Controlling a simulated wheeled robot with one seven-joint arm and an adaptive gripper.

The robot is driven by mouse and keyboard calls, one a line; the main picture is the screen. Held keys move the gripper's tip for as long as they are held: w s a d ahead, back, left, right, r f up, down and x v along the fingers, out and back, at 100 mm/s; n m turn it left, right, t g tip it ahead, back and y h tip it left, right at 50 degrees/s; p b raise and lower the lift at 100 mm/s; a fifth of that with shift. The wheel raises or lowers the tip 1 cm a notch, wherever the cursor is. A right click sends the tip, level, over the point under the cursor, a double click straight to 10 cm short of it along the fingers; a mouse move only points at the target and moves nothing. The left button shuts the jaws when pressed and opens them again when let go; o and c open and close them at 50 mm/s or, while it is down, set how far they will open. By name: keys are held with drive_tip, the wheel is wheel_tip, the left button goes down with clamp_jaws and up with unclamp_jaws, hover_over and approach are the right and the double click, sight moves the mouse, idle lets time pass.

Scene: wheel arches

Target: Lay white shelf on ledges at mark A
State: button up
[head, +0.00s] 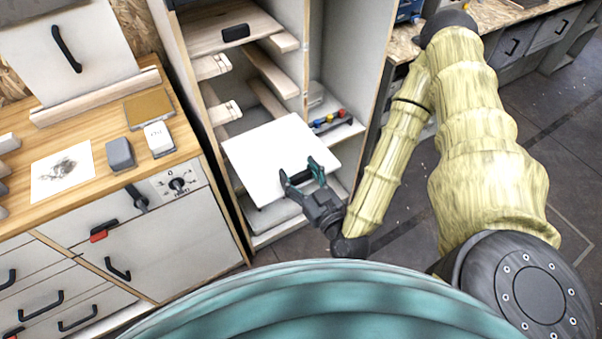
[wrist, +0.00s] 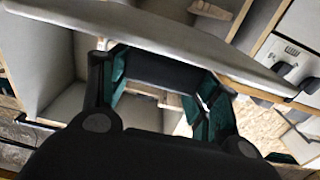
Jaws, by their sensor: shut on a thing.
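The white shelf (head: 270,150) is a flat white board in front of the open cabinet, its far part reaching toward the opening. It also shows as a tilted pale slab across the top of the wrist view (wrist: 150,32). My gripper (head: 304,176) is shut on the dark handle at the shelf's near edge. Pairs of wooden ledges line the cabinet's left bay; two left ledges (head: 211,67) (head: 224,112) have small marks on their front ends, too small to read. The board hides the lower ledges and part of the bay.
A wooden shelf (head: 225,22) with a dark handle rests higher in the same bay. The right bay holds a small shelf with coloured knobs (head: 328,119). A wooden-topped counter (head: 95,130) with drawers stands close at left. Open floor (head: 400,215) shows at right.

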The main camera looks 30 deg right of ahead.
sight(279, 156)
drive_tip(key=shift+w+a+f+b, duration=0.15)
drive_tip(key=shift+w+a, duration=0.1)
drive_tip(key=shift+w, duration=0.25)
drive_tip(key=shift+w+a+f+b, duration=0.1)
drive_tip(key=shift+w+a+b, duration=0.1)
drive_tip(key=shift+w, duration=0.3)
drive_tip(key=shift+w+r+b, duration=0.1)
drive_tip(key=shift+w+b, duration=0.25)
drive_tip(key=shift+w+a+b, duration=0.1)
drive_tip(key=shift+w+b, duration=0.5)
drive_tip(key=shift+w, duration=0.25)
drive_tip(key=shift+w+b, duration=2.95)
drive_tip(key=shift+b, duration=0.35)
drive_tip(key=shift+w+r, duration=0.15)
drive_tip(key=shift+w, duration=0.1)
drive_tip(key=w+f, duration=0.1)
drive_tip(key=w, duration=0.8)
drive_tip(key=w+f+b, duration=0.1)
drive_tip(key=w+f, duration=0.1)
drive_tip(key=w, duration=0.7)
drive_tip(key=shift+w+a+f, duration=0.3)
drive_tip(key=shift+w, duration=0.1)
drive_tip(key=o, duration=1.5)
